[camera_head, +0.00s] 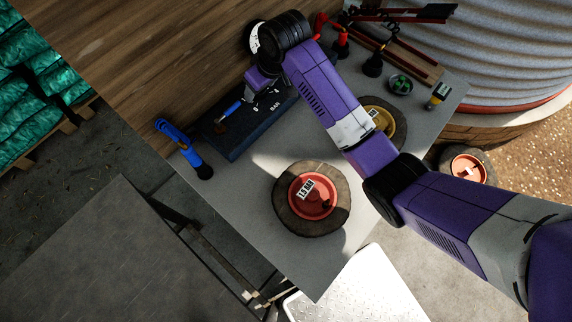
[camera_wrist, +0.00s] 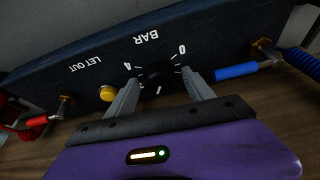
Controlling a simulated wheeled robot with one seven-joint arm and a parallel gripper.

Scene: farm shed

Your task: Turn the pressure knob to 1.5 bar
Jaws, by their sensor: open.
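The dark blue control panel (camera_head: 238,135) lies on the grey table, and it fills much of the wrist view (camera_wrist: 60,65), upside down. Its black pressure knob (camera_wrist: 157,73) sits in a white dial marked 0 and 4, under the word BAR. The knob's pointer is too dark to read. My gripper (camera_wrist: 160,82) is open, with one finger on each side of the knob; I cannot tell whether they touch it. In the head view my wrist and gripper hide the knob. A card reading 1.5 BAR (camera_head: 306,190) lies in a red dish (camera_head: 325,208).
A yellow button (camera_wrist: 107,93) marked LET OUT is beside the left finger. A blue-sleeved hose fitting (camera_wrist: 236,71) is near the right finger, and a red one (camera_wrist: 37,121) is at far left. A blue torch-like tool (camera_head: 180,145) lies beside the panel.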

